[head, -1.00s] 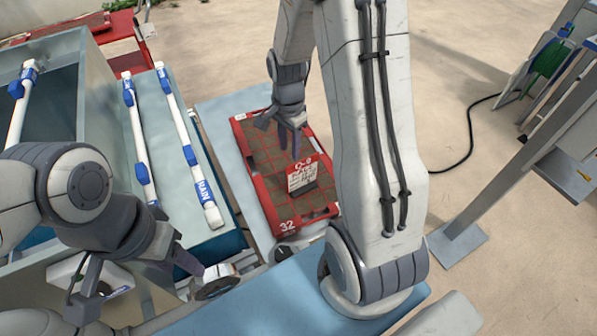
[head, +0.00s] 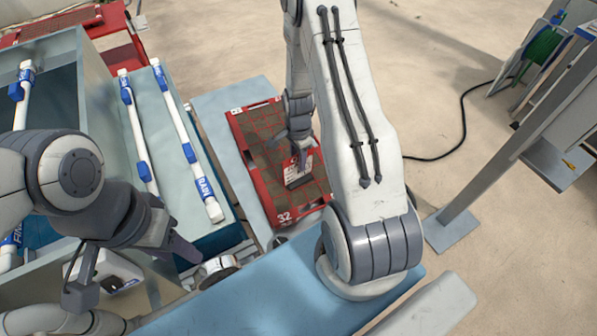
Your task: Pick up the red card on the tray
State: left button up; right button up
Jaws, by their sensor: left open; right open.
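The red card (head: 299,176), with a white printed face, stands tilted on the red tray (head: 257,180) marked 32. Its upper part is partly hidden by my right gripper (head: 288,148). That gripper is open, with its fingers pointing down just above and at the top of the card. I cannot tell whether they touch it. My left gripper (head: 135,262) is open and empty at the lower left, away from the tray.
A grey-blue bin (head: 90,110) with white pipes and blue fittings (head: 184,140) stands left of the tray. A white device (head: 108,270) sits by my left gripper. A metal post (head: 510,165) stands at the right.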

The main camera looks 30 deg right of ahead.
jog(key=shift+f, duration=0.65)
grip_shut()
dwell(0.9)
